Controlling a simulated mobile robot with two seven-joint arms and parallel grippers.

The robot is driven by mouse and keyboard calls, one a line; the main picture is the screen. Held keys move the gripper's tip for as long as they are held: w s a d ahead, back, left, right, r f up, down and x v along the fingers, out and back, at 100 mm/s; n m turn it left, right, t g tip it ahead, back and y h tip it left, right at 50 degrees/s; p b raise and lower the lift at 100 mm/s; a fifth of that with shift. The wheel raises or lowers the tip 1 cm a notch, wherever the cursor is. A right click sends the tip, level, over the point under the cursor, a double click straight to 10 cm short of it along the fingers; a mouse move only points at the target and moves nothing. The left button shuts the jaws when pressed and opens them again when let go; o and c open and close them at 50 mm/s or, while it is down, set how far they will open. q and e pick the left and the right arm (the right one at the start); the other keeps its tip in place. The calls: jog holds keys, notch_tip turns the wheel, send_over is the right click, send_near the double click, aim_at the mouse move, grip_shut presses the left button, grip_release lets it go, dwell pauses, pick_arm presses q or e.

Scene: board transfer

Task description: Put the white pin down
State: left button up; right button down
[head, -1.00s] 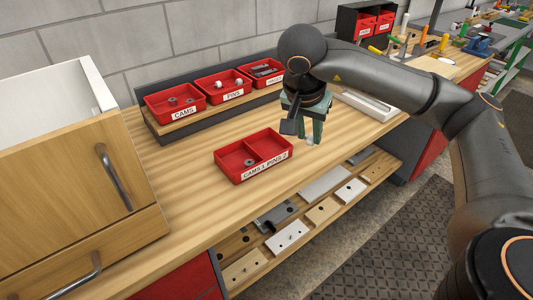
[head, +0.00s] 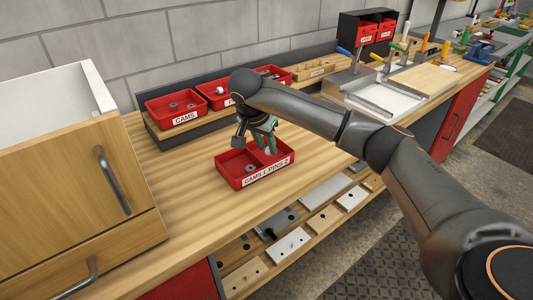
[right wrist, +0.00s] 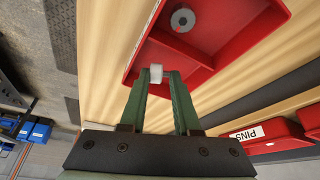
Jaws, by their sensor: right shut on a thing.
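The white pin (right wrist: 156,73) shows between the fingertips of my right gripper (right wrist: 159,80) in the right wrist view. My right gripper (head: 268,150), shut on the pin, points down over the right compartment of the red two-part tray (head: 265,175) labelled CAMS 1 PINS 2. The pin is hard to make out in the head view. A grey round cam (right wrist: 182,19) lies in the tray's other compartment. I cannot tell whether the pin touches the tray floor. My left gripper is not in view.
Red bins of cams (head: 173,112) and pins (head: 214,101) stand on a raised shelf behind. A wooden drawer cabinet (head: 70,190) stands at the left. Bare worktop (head: 185,200) lies left of the tray. A white tray with metal parts (head: 375,97) lies to the right.

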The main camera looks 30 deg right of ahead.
aim_at(266, 152)
notch_tip(266, 152, down, 3)
jog(key=shift+r, duration=0.15)
jog(key=shift+f, duration=0.2)
jog(key=c, duration=0.9)
grip_release()
jog(key=shift+f, duration=0.1)
